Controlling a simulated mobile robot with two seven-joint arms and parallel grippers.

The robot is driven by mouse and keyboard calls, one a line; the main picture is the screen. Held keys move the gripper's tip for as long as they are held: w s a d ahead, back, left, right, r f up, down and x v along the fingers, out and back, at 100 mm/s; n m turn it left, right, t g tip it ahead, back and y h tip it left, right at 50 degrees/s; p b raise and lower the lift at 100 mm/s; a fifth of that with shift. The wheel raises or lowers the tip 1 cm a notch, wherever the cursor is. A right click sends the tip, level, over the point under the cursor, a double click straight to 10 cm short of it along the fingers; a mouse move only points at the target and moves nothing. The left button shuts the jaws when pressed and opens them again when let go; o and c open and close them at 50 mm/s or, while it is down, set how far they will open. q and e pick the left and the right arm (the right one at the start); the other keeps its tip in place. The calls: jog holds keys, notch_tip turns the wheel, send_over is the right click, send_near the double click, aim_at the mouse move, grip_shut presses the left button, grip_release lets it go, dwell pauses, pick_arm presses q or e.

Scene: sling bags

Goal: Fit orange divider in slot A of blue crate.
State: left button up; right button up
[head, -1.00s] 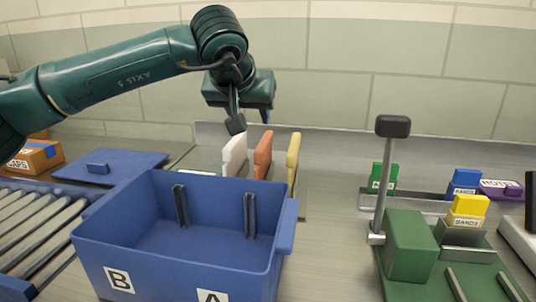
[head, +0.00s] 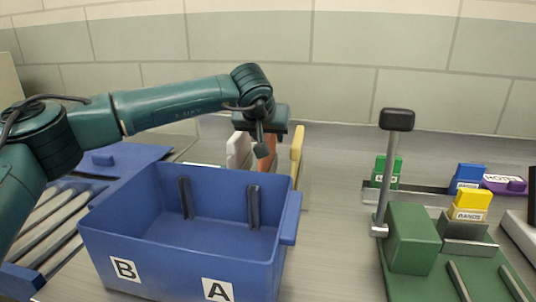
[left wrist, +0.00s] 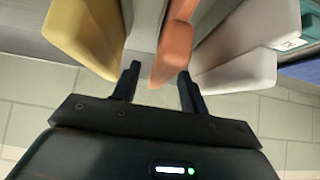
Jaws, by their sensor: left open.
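The orange divider (head: 266,160) stands upright behind the blue crate, between a white divider (head: 238,152) and a yellow divider (head: 297,150). My left gripper (head: 264,146) is above and around it in the head view. In the left wrist view the left gripper (left wrist: 158,84) is open, with the orange divider (left wrist: 172,52) between its fingers, closer to one finger. The blue crate (head: 180,255) is open and empty, with label B at left and label A (head: 217,290) at right. Dark slot rails (head: 254,207) show on its far wall. My right gripper is not in view.
A green fixture with a lever post (head: 397,120) stands at the right, with yellow, blue, green and purple pieces by it. A blue lid (head: 120,158) and a roller conveyor (head: 50,222) lie at the left. Counter between crate and fixture is clear.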

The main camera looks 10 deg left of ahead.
pick_arm(q)
grip_shut()
dwell(0.4)
